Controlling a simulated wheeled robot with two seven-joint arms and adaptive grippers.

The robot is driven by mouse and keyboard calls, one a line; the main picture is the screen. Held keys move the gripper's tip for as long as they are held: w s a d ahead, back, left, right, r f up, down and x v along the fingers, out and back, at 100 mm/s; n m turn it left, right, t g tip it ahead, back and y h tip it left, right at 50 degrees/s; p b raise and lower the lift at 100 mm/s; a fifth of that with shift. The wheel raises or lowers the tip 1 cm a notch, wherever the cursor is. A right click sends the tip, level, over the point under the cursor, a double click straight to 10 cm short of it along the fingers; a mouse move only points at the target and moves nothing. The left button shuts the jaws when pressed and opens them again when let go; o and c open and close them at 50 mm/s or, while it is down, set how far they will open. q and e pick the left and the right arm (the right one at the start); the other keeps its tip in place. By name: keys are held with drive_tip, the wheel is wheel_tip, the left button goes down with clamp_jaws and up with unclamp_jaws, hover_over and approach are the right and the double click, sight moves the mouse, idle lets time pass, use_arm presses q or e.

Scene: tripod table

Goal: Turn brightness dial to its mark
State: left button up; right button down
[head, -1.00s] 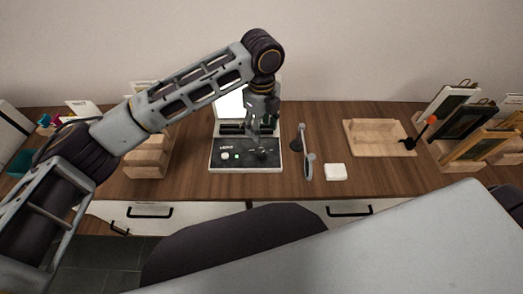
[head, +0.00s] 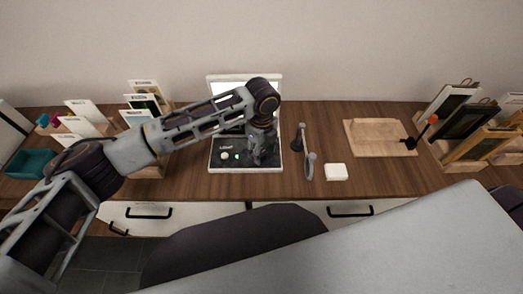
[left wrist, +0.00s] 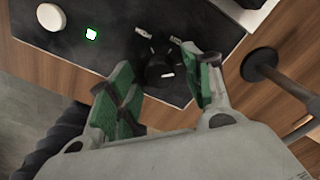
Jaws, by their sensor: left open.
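A device with a black control panel (head: 230,166) and a white-framed upright back (head: 243,79) stands on the table. In the left wrist view, its black dial (left wrist: 160,74) has a pale line on it, and small white marks (left wrist: 143,32) lie on the panel beyond it. In the head view my left gripper (head: 259,160) hides the dial. My right gripper is not in view.
A dark-based grey stand (head: 309,165) and a white block (head: 336,172) are right of the panel. A wooden tray (head: 376,137) and frames (head: 465,120) stand farther right. Card holders and a teal bin (head: 28,162) are on the left.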

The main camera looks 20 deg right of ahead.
use_arm(q)
drive_tip(key=shift+f, duration=0.3)
drive_tip(key=c, duration=1.1)
drive_tip(key=shift+o, duration=0.2)
